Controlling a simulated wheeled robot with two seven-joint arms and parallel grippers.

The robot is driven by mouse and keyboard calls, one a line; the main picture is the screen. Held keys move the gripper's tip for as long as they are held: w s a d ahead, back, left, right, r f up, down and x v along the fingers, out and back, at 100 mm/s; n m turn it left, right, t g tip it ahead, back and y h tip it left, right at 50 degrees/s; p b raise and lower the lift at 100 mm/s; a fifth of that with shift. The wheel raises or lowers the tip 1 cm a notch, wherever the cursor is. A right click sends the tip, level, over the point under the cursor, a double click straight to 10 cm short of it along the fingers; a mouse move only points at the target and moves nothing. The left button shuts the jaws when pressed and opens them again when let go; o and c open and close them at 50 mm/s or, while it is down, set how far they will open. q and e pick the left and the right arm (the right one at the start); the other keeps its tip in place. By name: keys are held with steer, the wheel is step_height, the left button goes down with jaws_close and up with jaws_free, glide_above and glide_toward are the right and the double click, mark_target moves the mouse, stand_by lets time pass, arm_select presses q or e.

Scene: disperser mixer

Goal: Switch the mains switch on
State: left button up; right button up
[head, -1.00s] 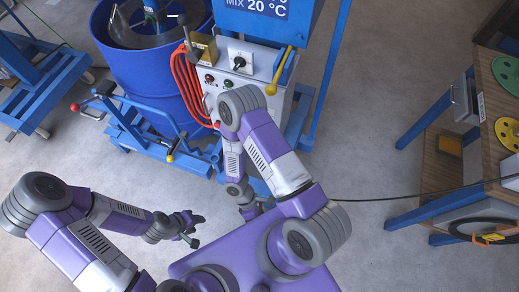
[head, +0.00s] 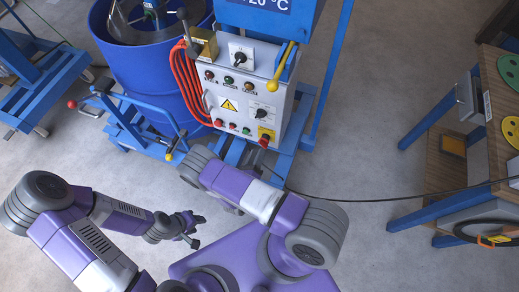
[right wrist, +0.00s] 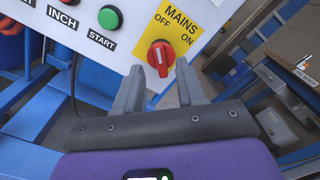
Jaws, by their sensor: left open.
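The mains switch is a red rotary knob (right wrist: 161,57) on a yellow plate (right wrist: 149,98) marked MAINS, OFF and ON. The white mark on the knob points up, roughly toward OFF. In the head view the switch (head: 265,140) is at the lower right of the white control panel. My right gripper (right wrist: 160,82) is open, one finger on each side of the knob's lower part; I cannot tell whether they touch it. In the head view that gripper is hidden behind my right arm. My left gripper (head: 192,228) is open and empty, low and away from the panel.
The panel (head: 222,85) carries several buttons, including a green START button (right wrist: 110,17) close to the mains plate. Orange hose (head: 187,85) hangs at its left, by a blue drum (head: 150,70). A blue-legged workbench (head: 440,110) stands right. Black cable crosses the floor.

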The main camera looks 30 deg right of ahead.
mark_target(261, 145)
steer(key=shift+x, duration=1.55)
steer(key=shift+c, duration=0.4)
jaws_close()
